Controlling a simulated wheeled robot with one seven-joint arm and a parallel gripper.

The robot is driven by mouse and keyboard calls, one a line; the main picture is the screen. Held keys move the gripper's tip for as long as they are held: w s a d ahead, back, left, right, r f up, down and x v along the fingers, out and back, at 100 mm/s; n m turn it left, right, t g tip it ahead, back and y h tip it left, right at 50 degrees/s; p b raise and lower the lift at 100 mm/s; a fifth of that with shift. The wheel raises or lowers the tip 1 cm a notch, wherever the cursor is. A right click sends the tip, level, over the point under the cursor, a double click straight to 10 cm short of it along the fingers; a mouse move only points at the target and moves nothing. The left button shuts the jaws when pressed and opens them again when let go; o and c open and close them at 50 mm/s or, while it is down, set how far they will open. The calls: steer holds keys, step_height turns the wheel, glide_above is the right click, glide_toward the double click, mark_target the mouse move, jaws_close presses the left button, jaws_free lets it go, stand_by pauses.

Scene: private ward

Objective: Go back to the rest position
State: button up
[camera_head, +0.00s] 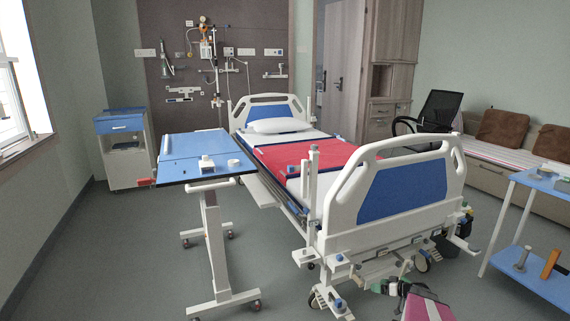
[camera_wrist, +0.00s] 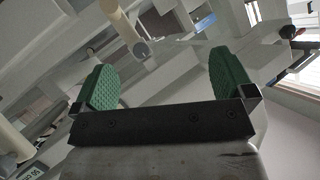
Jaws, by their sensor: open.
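My gripper (camera_wrist: 163,75) shows in the wrist view with its two green ridged finger pads wide apart. Nothing is held between them. Behind the fingers are white and grey bars and panels, seen at a tilt; I cannot tell for sure what they belong to.
A hospital bed (camera_head: 345,215) with a red blanket (camera_head: 305,153) fills the middle. A blue-topped overbed table (camera_head: 185,150) stands left of it, holding small white items. A blue cart (camera_head: 545,180) is at right, and a pink object (camera_head: 428,306) is low in front. Floor at left is clear.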

steer(key=s+a+r+g+h, duration=0.1)
steer(key=s+a+r+g, duration=0.1)
steer(key=s+a+r, duration=0.3)
steer(key=a+r+m+g+h, duration=0.1)
steer(key=a+r+g, duration=0.15)
steer(key=a, duration=0.45)
steer(key=s+a+r+g+h, duration=0.1)
steer(key=s+a+r+g, duration=0.2)
steer(key=a, duration=0.3)
steer(key=s+a+r+m+h, duration=0.2)
steer(key=s+a+r+h, duration=0.1)
steer(key=s+r+h, duration=0.1)
steer(key=s+a+r+m+g+h, duration=0.1)
steer(key=s+a+r+m+h, duration=0.1)
steer(key=s+r, duration=0.4)
steer(key=shift+a+r+h, duration=0.9)
steer(key=shift+a+r, duration=0.05)
steer(key=shift+a, duration=0.2)
steer(key=shift+s, duration=0.1)
